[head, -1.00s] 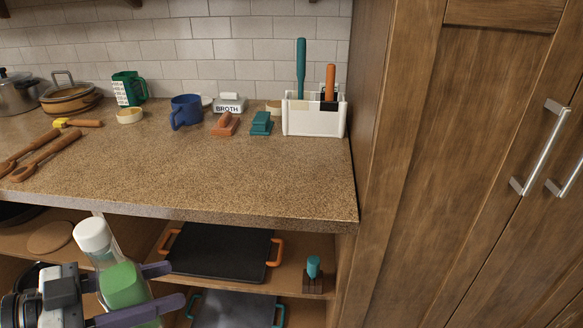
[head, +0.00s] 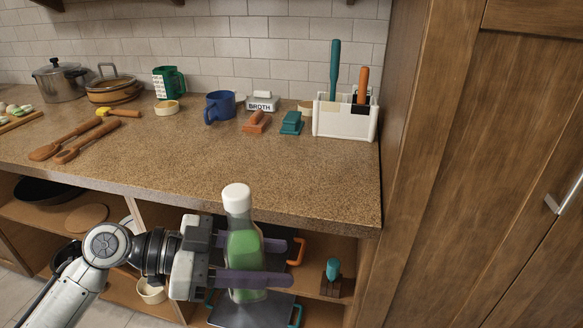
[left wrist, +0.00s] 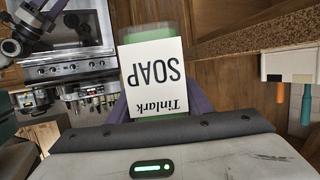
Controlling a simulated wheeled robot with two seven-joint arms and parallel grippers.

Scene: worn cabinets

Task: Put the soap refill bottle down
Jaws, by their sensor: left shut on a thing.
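The soap refill bottle (head: 244,245) is clear with green contents and a white cap. My left gripper (head: 265,262) is shut on it, with a purple finger on either side. The bottle stands nearly upright in front of the counter's front edge, its cap overlapping the counter in the picture. In the left wrist view the bottle's white label (left wrist: 154,78) reads "Tinlark SOAP", upside down, between the fingers. The speckled brown countertop (head: 220,165) has a wide bare area beyond the bottle. My right gripper is not in view.
Wooden spoons (head: 85,140) lie on the counter's left. A tall cabinet (head: 470,180) bounds the right. Shelves with trays lie below.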

